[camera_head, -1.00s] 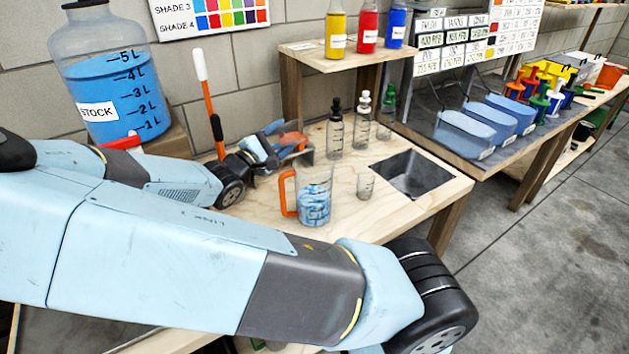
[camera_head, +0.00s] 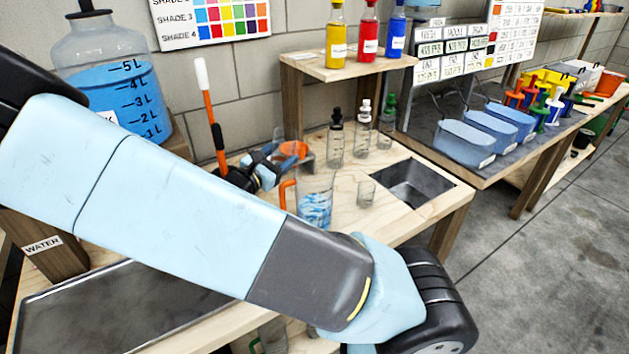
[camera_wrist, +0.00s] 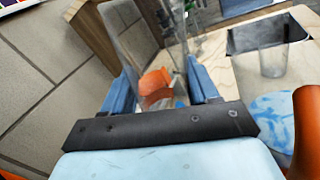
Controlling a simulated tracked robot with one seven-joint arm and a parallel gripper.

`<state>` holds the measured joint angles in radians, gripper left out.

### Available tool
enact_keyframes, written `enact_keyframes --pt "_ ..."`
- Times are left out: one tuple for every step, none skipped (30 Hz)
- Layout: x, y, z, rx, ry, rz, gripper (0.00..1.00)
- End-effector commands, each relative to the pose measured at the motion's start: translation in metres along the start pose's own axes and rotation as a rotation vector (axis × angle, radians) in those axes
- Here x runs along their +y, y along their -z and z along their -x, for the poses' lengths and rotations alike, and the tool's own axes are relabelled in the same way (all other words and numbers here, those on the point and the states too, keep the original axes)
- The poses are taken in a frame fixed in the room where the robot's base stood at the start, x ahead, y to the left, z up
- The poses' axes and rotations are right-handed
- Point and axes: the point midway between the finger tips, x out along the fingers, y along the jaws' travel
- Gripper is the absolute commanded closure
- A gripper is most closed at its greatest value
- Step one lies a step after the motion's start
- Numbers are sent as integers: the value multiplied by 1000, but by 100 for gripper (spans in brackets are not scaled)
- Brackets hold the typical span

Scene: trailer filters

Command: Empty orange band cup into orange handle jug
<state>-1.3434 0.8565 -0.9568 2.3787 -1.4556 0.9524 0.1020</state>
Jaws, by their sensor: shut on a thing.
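My gripper (camera_wrist: 161,92) is shut on the orange band cup (camera_wrist: 155,82), a clear cup with an orange band, between its two blue fingers. In the head view the cup (camera_head: 294,150) is held just behind and left of the orange handle jug, above the bench. Its contents and exact tilt are hard to tell. The orange handle jug (camera_head: 316,207) stands upright on the bench, clear with patchy blue inside and its handle on the left. In the wrist view part of the jug (camera_wrist: 274,108) shows at lower right. My arm hides part of the gripper and the jug's lower edge.
A small clear glass (camera_head: 366,193) stands right of the jug, before a sunken sink (camera_head: 411,183). Several dropper bottles (camera_head: 335,140) stand behind. A shelf (camera_head: 345,64) carries coloured bottles. A stock tank (camera_head: 112,85) and an orange-handled stick (camera_head: 213,125) are at left.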

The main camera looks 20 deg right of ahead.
Motion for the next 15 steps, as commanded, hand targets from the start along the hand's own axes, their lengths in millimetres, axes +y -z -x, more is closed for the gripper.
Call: enact_keyframes --pt "-1 6 0 2 0 18 83" --pt "-2 9 0 3 0 29 83" --pt "-3 14 0 4 0 43 83" --pt "-4 17 0 6 0 53 83" --pt "-4 20 0 7 0 63 83" --pt "-5 24 0 9 0 75 83" --pt "-6 27 0 10 0 84 83" --pt "-6 30 0 11 0 93 83" --pt "-7 34 0 13 0 107 83" --pt "-8 37 0 14 0 116 83" --pt "-8 39 0 14 0 125 83" --pt "-9 43 0 16 0 136 83" --pt "-8 42 0 19 1 145 83" --pt "-7 39 0 22 1 159 83" --pt "-5 37 0 24 1 176 83"
